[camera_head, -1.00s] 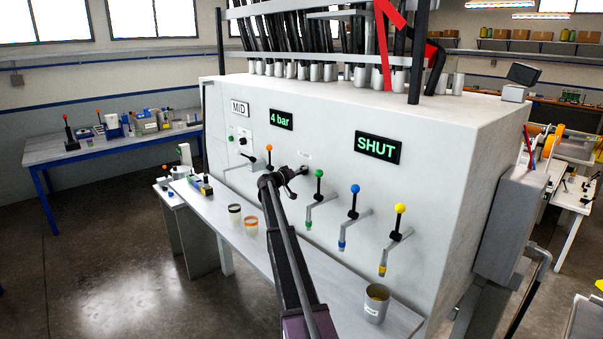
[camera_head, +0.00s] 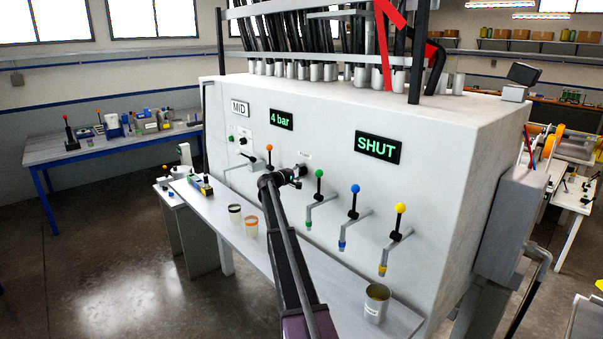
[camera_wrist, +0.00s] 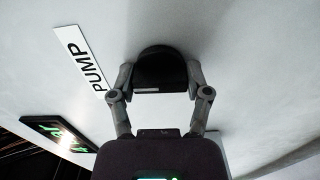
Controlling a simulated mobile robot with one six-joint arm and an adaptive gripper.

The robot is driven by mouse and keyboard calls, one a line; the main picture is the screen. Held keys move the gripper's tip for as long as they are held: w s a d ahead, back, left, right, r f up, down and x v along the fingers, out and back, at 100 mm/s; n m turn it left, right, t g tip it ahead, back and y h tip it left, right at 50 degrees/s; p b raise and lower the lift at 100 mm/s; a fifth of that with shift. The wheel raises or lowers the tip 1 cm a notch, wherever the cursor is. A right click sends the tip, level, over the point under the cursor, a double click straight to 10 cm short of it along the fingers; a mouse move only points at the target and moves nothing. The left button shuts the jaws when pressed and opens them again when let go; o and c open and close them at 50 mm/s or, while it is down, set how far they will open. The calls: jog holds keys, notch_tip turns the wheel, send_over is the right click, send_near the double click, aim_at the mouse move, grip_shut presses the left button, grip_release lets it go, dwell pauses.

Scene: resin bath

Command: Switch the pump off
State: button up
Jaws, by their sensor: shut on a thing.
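The dark pump knob (camera_wrist: 160,72) sticks out of the white panel (camera_wrist: 230,60) in the wrist view. A tilted white PUMP label (camera_wrist: 82,60) is beside it. My gripper (camera_wrist: 159,78) has one finger on each side of the knob and is shut on it. In the head view my gripper (camera_head: 290,175) is at the front of the white machine (camera_head: 325,205), just below a small label (camera_head: 304,154). My gripper mostly hides the knob there. The knob's pointer mark cannot be made out.
Levers with orange (camera_head: 269,149), green (camera_head: 319,174), blue (camera_head: 355,189) and yellow (camera_head: 400,208) balls flank my gripper. Displays read "4 bar" (camera_head: 281,120) and "SHUT" (camera_head: 378,147). Small cups (camera_head: 250,228) and a can (camera_head: 376,303) stand on the ledge (camera_head: 305,280) below.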

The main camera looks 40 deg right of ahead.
jog(key=shift+n, duration=0.3)
jog(key=o, duration=1.2)
jog(key=shift+c, duration=0.2)
jog(key=shift+a, duration=0.1)
jog(key=a, duration=1.1)
jog(key=shift+s+a, duration=0.4)
jog(key=shift+s, duration=0.05)
